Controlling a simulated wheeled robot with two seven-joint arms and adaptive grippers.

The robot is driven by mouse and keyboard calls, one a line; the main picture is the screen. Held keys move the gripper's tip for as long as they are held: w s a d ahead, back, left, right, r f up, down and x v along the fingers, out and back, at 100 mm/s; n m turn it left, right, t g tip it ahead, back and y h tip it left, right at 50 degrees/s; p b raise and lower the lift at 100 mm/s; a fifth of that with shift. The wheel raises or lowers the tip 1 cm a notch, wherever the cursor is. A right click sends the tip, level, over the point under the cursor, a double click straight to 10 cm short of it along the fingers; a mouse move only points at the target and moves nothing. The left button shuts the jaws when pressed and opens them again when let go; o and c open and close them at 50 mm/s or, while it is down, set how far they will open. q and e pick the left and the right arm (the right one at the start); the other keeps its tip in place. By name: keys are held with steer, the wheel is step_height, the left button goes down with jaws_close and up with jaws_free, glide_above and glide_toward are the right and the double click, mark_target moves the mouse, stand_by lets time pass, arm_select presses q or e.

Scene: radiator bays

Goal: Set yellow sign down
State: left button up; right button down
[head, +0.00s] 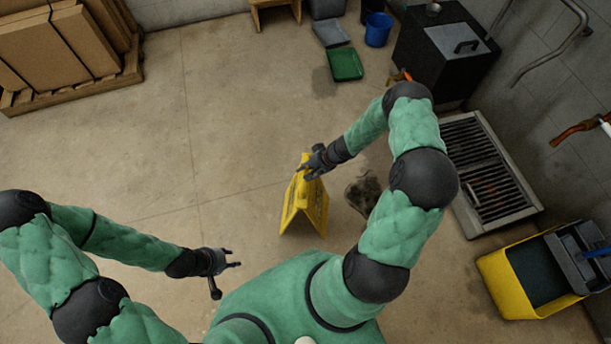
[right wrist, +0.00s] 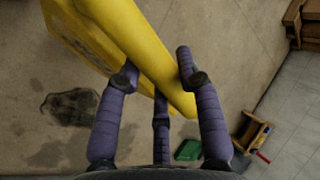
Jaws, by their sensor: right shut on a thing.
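The yellow sign (head: 305,205) is an A-shaped folding floor sign with its two panels spread apart. In the head view it is upright near the middle of the floor; I cannot tell whether its feet touch the floor. My right gripper (head: 313,172) is shut on its top edge. In the right wrist view the fingers (right wrist: 157,85) are around the sign's yellow top (right wrist: 150,50). My left gripper (head: 230,264) is held low at the left, apart from the sign, with its fingers spread and nothing between them.
A floor grate (head: 487,172) and a yellow mop bucket (head: 500,290) are further right. A green tray (head: 345,64) and blue bucket (head: 378,30) stand at the back.

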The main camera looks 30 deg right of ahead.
steer(key=shift+w+f, duration=0.25)
steer(key=shift+w+f+b, duration=0.15)
steer(key=shift+f+b, duration=0.85)
steer(key=shift+f, duration=0.75)
steer(key=c, duration=0.8)
jaws_free()
